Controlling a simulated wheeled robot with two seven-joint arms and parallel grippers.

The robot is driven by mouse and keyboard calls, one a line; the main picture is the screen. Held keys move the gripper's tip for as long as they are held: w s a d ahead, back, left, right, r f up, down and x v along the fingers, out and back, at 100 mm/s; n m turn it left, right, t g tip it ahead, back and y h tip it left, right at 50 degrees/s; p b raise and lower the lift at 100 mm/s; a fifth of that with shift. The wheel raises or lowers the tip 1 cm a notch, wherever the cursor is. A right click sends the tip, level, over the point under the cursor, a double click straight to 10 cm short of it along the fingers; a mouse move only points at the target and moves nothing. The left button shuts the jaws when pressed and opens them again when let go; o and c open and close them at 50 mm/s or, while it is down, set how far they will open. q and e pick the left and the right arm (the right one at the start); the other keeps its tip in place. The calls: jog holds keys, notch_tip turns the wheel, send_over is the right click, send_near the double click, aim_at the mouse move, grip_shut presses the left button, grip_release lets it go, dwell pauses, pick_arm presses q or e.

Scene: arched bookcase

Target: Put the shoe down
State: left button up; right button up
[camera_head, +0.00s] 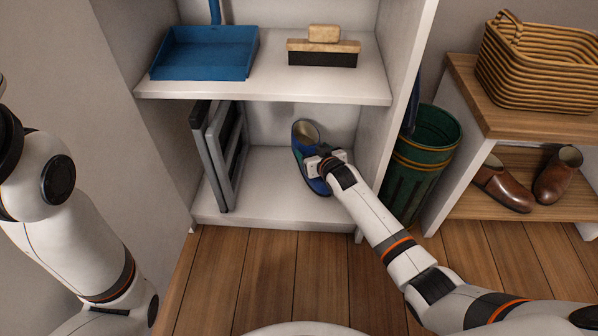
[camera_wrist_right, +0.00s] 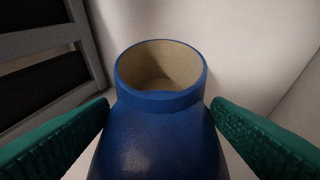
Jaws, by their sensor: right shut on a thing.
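The blue shoe (camera_head: 299,147) is in the lower compartment of the white bookcase, right of its middle. Its opening faces up at the far end and its toe points toward me. My right gripper (camera_head: 324,167) is shut on the shoe. In the right wrist view the shoe (camera_wrist_right: 165,130) lies between the two green fingers, with its beige lining showing. The lower shelf (camera_head: 262,195) is beneath it; I cannot tell whether the sole touches it. My left arm shows at the left, but its gripper is out of view.
A folded grey frame (camera_head: 222,155) stands at the compartment's left. A blue dustpan (camera_head: 205,53) and a brush (camera_head: 323,50) are on the shelf above. A green bin (camera_head: 424,150) stands right of the bookcase. Brown shoes (camera_head: 503,186) and a wicker basket (camera_head: 540,65) are farther right.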

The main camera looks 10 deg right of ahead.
notch_tip(320, 180, down, 8)
jog(key=b, duration=0.5)
jog(key=shift+r, duration=0.2)
jog(key=o, duration=0.7)
jog(key=shift+f, duration=0.2)
jog(key=o, duration=0.4)
jog(key=shift+o, duration=0.2)
jog(key=shift+r, duration=0.1)
